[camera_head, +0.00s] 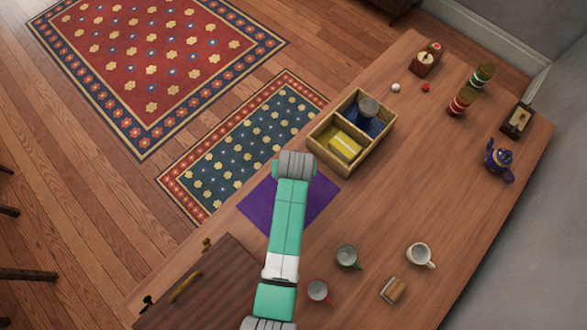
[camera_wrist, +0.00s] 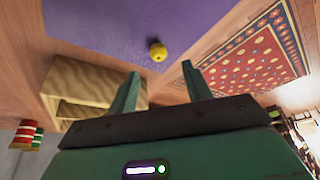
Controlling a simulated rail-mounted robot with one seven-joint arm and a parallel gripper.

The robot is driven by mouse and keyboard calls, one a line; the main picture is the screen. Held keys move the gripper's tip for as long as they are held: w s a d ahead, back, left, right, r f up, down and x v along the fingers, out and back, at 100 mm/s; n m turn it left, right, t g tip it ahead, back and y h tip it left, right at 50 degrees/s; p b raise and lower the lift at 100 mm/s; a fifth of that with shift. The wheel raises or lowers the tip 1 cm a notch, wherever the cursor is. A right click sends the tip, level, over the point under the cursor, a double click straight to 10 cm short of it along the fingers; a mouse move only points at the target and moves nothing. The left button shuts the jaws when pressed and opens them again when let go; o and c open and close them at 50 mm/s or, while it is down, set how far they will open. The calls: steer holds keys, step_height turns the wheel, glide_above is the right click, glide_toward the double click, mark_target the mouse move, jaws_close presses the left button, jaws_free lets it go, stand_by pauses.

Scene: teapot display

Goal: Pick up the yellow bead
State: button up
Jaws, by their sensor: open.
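The yellow bead (camera_wrist: 158,52) shows in the wrist view as a small round ball with a dark hole, lying on the purple mat (camera_wrist: 95,25). In the head view the purple mat (camera_head: 317,195) is on the table, partly covered by my arm, and I cannot see the bead there. My gripper (camera_wrist: 160,69) is open in the wrist view, with a finger on either side of the picture's middle. The bead appears just beyond the fingertips and between their lines, apart from both. Nothing is held. The fingers are hidden in the head view.
A divided wooden box (camera_head: 322,152) with a yellow packet and a grey-lidded item stands beside the mat. Several cups, such as the green one (camera_head: 347,257), stand to the right. A brown cabinet or board (camera_head: 215,290) is at lower left. A blue teapot (camera_head: 499,158) stands far right.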

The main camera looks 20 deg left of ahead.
steer(key=b+x, duration=0.1)
steer(key=x, duration=0.3)
steer(key=shift+s+d+f+b, duration=0.15)
steer(key=shift+b, duration=0.2)
steer(key=shift+w+f, duration=0.25)
steer(key=shift+f, duration=0.2)
steer(key=c, duration=1.1)
